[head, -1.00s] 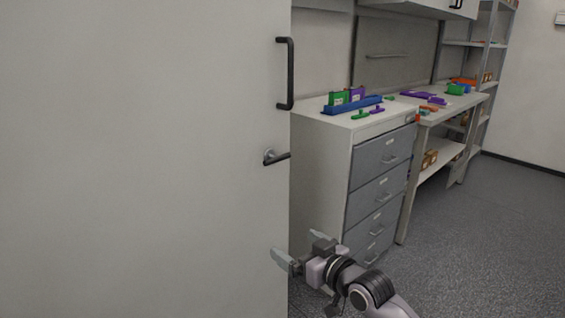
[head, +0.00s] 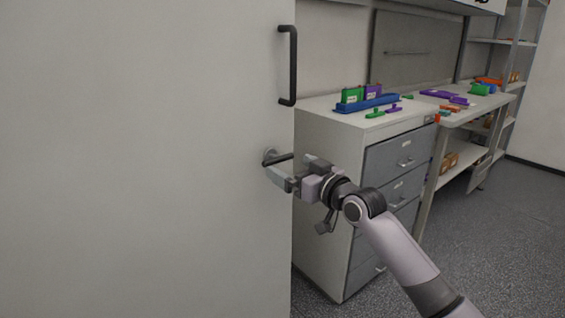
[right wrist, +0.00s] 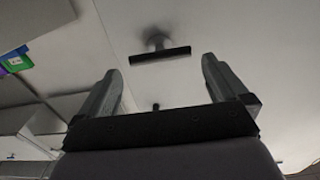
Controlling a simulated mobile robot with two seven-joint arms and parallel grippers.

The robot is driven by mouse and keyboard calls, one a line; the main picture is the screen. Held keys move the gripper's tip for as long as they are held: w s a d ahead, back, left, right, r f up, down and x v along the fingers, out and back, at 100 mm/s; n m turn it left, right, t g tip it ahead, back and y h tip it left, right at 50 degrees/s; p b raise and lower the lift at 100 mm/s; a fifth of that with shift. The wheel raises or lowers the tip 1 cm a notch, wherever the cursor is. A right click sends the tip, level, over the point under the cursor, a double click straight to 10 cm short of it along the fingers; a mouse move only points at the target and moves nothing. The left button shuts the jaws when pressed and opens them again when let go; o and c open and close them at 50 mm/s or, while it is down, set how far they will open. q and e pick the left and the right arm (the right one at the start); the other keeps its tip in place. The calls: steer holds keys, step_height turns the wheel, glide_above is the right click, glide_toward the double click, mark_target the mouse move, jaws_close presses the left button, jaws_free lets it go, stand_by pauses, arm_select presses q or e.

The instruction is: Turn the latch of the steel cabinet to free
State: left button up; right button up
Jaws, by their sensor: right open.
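The steel cabinet (head: 140,150) fills the left of the head view with its pale, flat door. In the right wrist view the latch (right wrist: 160,54) lies just ahead of the spread fingertips (right wrist: 161,66), across the gap. I cannot tell whether any finger touches it. My left gripper is out of view.
A dark vertical handle (head: 293,65) stands out from the door above the latch. To the right are a drawer unit (head: 330,200) with coloured items on top, a workbench (head: 470,118) and shelving (head: 505,75). Open floor (head: 500,240) lies at the lower right.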

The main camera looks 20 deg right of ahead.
mark_target(280, 161)
steer(key=shift+x, duration=2.3)
steer(key=c, duration=0.7)
